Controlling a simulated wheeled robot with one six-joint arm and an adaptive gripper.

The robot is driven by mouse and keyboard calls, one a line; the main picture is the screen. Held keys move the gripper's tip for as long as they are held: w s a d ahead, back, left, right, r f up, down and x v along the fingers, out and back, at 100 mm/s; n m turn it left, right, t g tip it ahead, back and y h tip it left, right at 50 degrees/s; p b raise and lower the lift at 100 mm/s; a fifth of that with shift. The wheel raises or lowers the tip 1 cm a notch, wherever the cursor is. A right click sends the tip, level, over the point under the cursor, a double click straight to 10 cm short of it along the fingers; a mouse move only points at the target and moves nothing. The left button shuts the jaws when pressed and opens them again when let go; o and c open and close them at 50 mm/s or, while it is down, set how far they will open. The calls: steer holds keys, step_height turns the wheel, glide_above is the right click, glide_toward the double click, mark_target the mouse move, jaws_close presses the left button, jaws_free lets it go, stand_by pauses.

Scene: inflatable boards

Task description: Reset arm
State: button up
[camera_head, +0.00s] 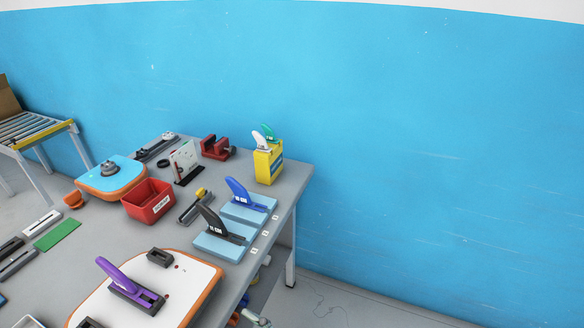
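My gripper and arm do not show in the head view. The grey worktable (275,214) stands below and left of centre. A white board with an orange edge (202,276) lies at its front, with a purple fin (122,279) standing upright in a dark base on it. A black fin (215,224) and a blue fin (240,192) stand on light blue pads near the right edge. A yellow box (268,166) at the back right corner holds a white fin and a green fin.
A red bin (148,200), a blue-topped board (113,177) and a red vise (215,147) stand on the table's left and back. A roller conveyor (38,138) is at far left. A blue wall (420,140) closes the back. Bare floor (350,304) shows right of the table.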

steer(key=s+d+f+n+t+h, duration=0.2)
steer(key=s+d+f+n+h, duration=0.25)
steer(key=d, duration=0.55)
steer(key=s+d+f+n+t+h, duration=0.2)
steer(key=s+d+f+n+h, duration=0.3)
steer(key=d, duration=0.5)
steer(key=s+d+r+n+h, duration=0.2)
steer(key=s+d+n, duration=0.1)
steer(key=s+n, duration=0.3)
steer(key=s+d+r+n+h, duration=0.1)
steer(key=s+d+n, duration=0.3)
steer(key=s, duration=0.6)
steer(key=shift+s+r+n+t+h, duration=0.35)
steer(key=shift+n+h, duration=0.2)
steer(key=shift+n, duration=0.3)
